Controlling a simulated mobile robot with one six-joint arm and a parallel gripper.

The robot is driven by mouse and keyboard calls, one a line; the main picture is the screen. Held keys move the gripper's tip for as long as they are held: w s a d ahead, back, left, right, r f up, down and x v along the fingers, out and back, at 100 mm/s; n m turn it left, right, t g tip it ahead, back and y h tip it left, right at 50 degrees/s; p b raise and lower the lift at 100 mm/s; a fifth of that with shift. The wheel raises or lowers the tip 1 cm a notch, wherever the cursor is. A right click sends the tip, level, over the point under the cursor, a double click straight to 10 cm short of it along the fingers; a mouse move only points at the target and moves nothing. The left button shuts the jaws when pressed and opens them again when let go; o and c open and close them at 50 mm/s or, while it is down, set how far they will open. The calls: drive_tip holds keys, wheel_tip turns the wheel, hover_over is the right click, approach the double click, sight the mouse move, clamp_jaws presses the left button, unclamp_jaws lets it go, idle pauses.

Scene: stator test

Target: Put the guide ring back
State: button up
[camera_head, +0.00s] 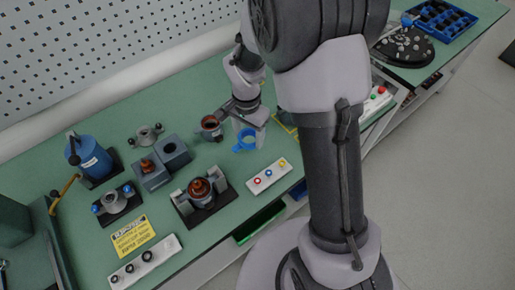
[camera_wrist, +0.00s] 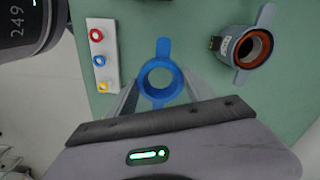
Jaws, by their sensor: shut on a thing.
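The guide ring is a blue ring (camera_wrist: 163,51) with flat tabs, seen between my gripper's fingers in the wrist view. It also shows as a blue ring (camera_head: 239,146) below my gripper (camera_head: 250,127) in the head view. My gripper (camera_wrist: 160,95) is shut on it, with one finger at each side. Its open centre shows green bench through it. A grey stator with a reddish-brown inner ring (camera_wrist: 241,68) stands to its right in the wrist view; the same kind of part (camera_head: 208,136) stands left of my gripper in the head view.
A white strip with red, blue and yellow rings (camera_head: 269,177) lies near the bench's front edge. A dark fixture (camera_head: 207,208) holds a copper-wound part. Grey blocks (camera_head: 153,181), a blue canister (camera_head: 88,158) and a yellow sign (camera_head: 132,236) stand farther left.

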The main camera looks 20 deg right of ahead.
sight(249, 153)
wheel_tip(249, 153, down, 7)
drive_tip(key=shift+a+r+b, duration=0.1)
drive_tip(key=shift+b, duration=1)
drive_tip(key=shift+r, duration=0.15)
drive_tip(key=o, duration=1.3)
drive_tip(key=shift+o, duration=0.2)
